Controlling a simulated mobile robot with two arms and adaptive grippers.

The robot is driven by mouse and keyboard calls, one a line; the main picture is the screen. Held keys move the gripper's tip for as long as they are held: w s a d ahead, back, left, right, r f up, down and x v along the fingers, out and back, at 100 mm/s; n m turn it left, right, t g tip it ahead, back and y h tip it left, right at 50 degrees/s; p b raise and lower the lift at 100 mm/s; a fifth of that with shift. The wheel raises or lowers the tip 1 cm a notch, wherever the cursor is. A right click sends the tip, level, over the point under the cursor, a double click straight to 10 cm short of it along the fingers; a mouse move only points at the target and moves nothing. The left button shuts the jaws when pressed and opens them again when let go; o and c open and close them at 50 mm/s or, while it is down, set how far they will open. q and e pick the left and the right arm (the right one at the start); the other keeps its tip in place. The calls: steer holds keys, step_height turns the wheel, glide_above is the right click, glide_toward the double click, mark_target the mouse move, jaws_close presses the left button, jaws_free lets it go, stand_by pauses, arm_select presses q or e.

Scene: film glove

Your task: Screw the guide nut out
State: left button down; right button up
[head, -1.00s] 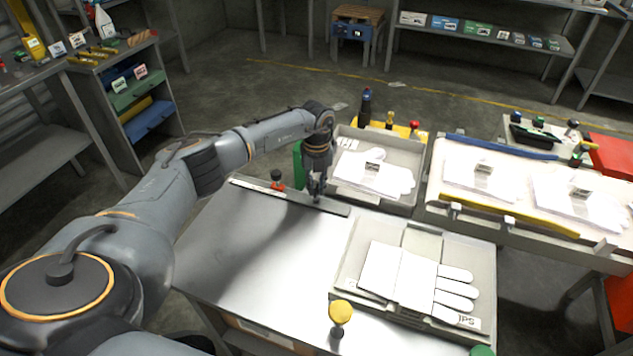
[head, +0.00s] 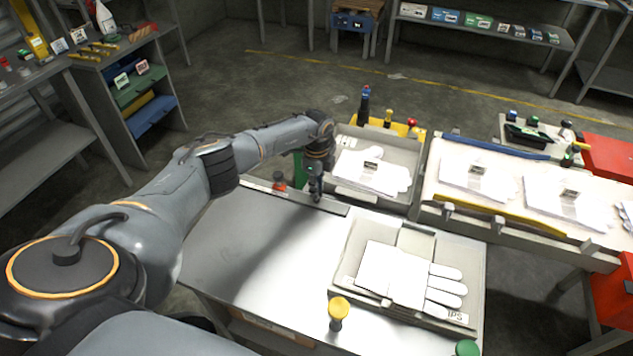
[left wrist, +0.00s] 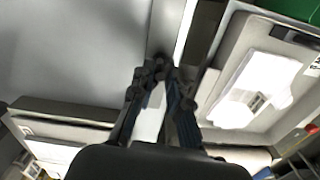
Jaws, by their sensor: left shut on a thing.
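A dark guide rail (head: 335,206) lies along the back edge of the metal table. My left gripper (head: 316,196) points down at the rail, right of its middle. In the left wrist view its fingers (left wrist: 159,72) are closed around a small dark piece (left wrist: 160,58) at the rail, which looks like the guide nut. The fingers hide most of it, and I cannot tell how far out it is screwed. A dark knob with a red base (head: 279,182) stands near the rail, to the left of the gripper. My right gripper does not show.
A grey tray with a white glove form (head: 395,275) lies at the table's right. A yellow knob (head: 338,308) stands at the front edge. Another grey tray with white gloves (head: 372,170) is behind the rail. The table's middle and left are bare.

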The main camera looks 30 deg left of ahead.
arm_select(q)
steer(key=n+p, duration=0.3)
steer(key=n, duration=0.2)
steer(key=shift+r+n, duration=0.1)
steer(key=shift+n, duration=0.2)
steer(key=n+p, duration=0.2)
steer(key=n, duration=0.1)
steer(key=shift+s+n+p, duration=0.1)
steer(key=shift+n+p, duration=0.3)
steer(key=shift+n, duration=0.4)
steer(key=c, duration=1.3)
jaws_free()
steer(key=shift+a, duration=0.1)
